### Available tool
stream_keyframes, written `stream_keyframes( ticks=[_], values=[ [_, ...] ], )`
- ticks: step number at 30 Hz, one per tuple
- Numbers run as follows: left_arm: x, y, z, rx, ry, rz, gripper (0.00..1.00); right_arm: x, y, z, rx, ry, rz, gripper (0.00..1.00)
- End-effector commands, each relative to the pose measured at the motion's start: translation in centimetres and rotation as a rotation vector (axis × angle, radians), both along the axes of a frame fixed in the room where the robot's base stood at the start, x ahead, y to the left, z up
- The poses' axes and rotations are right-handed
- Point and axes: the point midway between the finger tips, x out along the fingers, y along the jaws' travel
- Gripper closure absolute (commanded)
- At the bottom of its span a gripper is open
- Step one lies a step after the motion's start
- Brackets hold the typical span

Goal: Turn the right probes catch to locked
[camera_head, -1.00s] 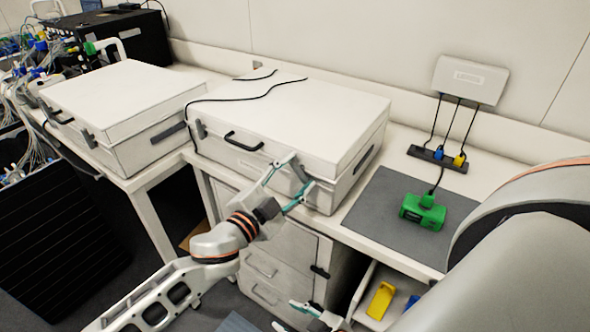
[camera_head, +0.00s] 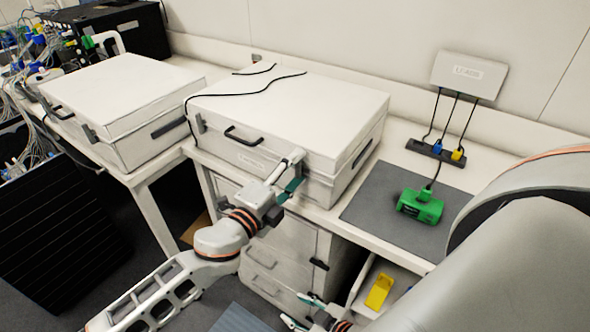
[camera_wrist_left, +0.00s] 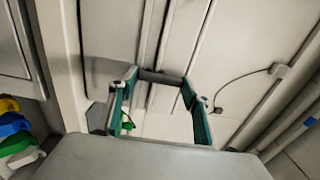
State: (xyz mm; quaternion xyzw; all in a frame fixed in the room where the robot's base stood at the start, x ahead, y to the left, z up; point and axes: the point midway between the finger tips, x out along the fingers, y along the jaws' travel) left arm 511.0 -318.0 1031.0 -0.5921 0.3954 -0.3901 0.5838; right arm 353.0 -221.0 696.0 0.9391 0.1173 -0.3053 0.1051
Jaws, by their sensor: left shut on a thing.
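The white probes case (camera_head: 290,110) stands closed on the bench in the middle of the head view. Its front has a black handle (camera_head: 243,136), a small label too blurred to read, and a catch at each end. The left catch (camera_head: 201,124) is in plain view. My left gripper (camera_head: 292,172) is shut on the right catch at the front right corner and mostly hides it, so its setting cannot be told. The left gripper's teal fingers show in the left wrist view (camera_wrist_left: 160,108). My right gripper (camera_head: 302,310) is low at the bottom edge, its fingers apart and empty.
Another white case (camera_head: 120,85) stands at the left. A green device (camera_head: 420,206) lies on a grey mat (camera_head: 375,205) to the right. Black cables run over the case lid. Drawers (camera_head: 275,265) and a shelf with a yellow item (camera_head: 379,291) are below the bench.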

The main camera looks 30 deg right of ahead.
Motion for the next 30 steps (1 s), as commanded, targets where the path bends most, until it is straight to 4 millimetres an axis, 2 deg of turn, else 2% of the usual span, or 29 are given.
stream_keyframes(
  ticks=[16,17,18,19,30],
  values=[
    [-0.03,0.01,-0.11,0.012,-0.027,0.000,0.73,-0.03,-0.06,-0.02,0.000,0.001,-0.002,0.60],
    [-0.03,0.01,-0.11,0.012,-0.027,0.000,0.49,-0.03,-0.06,-0.02,0.000,0.001,-0.002,0.60],
    [-0.03,0.01,-0.11,0.012,-0.027,0.000,0.39,-0.05,-0.06,-0.02,0.000,0.001,-0.002,0.60],
    [-0.03,0.01,-0.11,0.012,-0.027,0.000,0.35,-0.04,-0.06,-0.03,0.000,0.001,-0.002,0.60],
    [-0.05,0.17,-0.05,0.011,-0.026,0.000,0.35,-0.28,-0.13,-0.17,-0.002,0.006,-0.001,0.60]
  ],
)
